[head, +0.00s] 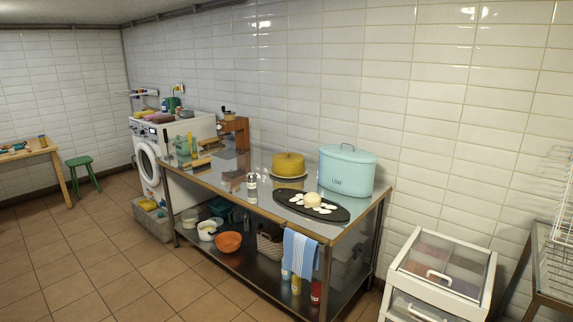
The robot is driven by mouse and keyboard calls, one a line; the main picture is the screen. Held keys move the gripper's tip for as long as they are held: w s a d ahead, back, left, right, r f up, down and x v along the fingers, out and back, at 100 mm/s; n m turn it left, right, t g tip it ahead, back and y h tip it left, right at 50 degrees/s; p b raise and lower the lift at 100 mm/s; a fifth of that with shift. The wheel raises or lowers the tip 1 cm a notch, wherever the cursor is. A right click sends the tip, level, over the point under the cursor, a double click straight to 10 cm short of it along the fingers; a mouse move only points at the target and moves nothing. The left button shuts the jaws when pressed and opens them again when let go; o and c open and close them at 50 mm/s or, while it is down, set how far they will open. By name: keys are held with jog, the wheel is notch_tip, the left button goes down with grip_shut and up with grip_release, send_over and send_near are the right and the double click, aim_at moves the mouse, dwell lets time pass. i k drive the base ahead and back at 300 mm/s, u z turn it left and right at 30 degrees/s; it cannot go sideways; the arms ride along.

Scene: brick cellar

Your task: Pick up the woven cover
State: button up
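A yellow-brown, round, flat-topped cover with a woven look (288,163) sits on a pale plate (291,177) on the steel-topped table (228,187), near the wall. I take it to be the woven cover. It is upright. What is under it is hidden. My gripper is not in view.
A pale blue lidded bin (346,171) stands right of the cover. A dark oval board (329,212) with a pale round thing and white pieces lies in front. A bottle (252,187) stands to the left. Tiled floor (122,265) is clear at front left; a white drawer unit (440,272) stands right.

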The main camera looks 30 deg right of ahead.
aim_at(284, 164)
jog(key=z, duration=0.05)
jog(key=i, duration=1)
